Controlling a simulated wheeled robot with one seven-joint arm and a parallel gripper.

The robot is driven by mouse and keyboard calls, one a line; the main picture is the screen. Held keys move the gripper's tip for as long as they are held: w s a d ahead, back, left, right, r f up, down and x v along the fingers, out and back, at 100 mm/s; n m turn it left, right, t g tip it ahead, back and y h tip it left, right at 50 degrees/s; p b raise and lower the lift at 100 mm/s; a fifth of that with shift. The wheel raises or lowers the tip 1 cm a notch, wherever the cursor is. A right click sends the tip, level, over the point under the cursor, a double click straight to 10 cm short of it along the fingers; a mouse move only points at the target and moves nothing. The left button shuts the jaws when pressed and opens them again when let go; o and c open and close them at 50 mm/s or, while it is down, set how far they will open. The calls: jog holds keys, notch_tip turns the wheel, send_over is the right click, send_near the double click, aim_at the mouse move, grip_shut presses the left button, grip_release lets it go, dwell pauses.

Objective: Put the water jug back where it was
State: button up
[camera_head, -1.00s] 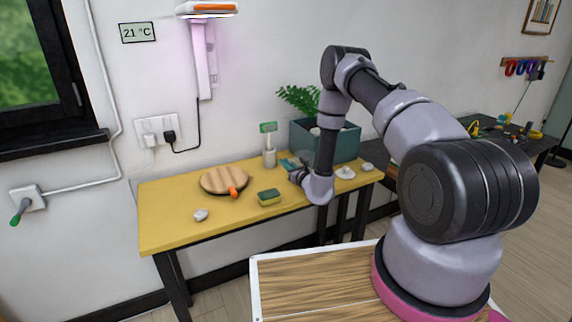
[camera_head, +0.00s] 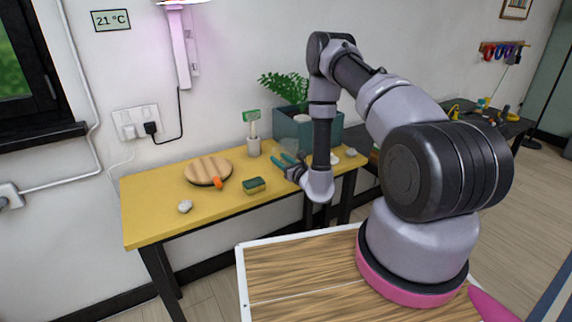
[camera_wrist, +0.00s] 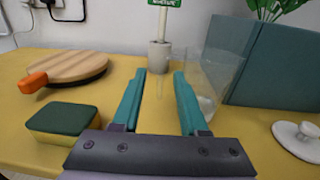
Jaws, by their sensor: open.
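The water jug looks like the clear, see-through vessel (camera_wrist: 222,62) in the wrist view, standing upright on the yellow table in front of the teal planter. In the head view it is only a faint shape (camera_head: 285,146) behind my gripper. My gripper (camera_head: 284,161) is low over the table, and its teal fingers (camera_wrist: 159,74) are apart with nothing held between them. The jug is ahead and to the right, partly behind the right finger. I cannot tell whether that finger touches it.
The yellow table (camera_head: 145,217) holds a round wooden board (camera_head: 207,170) with an orange handle, a sponge (camera_head: 254,186), a white stone (camera_head: 185,206) and a pot with a green sign (camera_head: 253,147). The teal planter (camera_wrist: 275,75) and a white knobbed lid (camera_wrist: 298,138) are to the right.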

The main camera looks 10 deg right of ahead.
jog(key=v, duration=0.4)
jog(key=shift+s+d, duration=0.1)
jog(key=shift+s, duration=0.1)
jog(key=a+r+n+g+y, duration=0.2)
jog(key=a+r+n+y, duration=0.15)
jog(key=r, duration=0.55)
jog(key=a+r+n+g+y, duration=0.25)
jog(key=a+r+y, duration=0.25)
jog(key=r, duration=0.3)
jog(key=s+a+r+n+g+y, duration=0.1)
jog(key=s+a+r+n+g, duration=0.2)
jog(key=s+r+n+g, duration=0.3)
jog(key=s+a+r+n+g+y, duration=0.2)
jog(key=s+r+n+g, duration=0.25)
jog(key=r, duration=0.45)
jog(key=s+d+r+n+g+h, duration=0.1)
jog(key=s+d+r+n+h, duration=0.2)
jog(key=s, duration=0.4)
jog(key=s+d+r+n+g+h, duration=0.1)
jog(key=s+d+r+n+h, duration=0.1)
jog(key=s+n+h, duration=0.4)
jog(key=s+d+r+n+t+h, duration=0.1)
jog(key=s+d+r+t+h, duration=0.1)
jog(key=d, duration=0.4)
jog(key=s+d+r+n+t+h, duration=0.1)
jog(key=s+d+r+t+h, duration=0.2)
jog(key=d+r+t+h, duration=0.2)
jog(key=shift+s+d+r+t, duration=0.15)
jog(key=shift+s+d+t, duration=0.15)
jog(key=shift+d, duration=0.85)
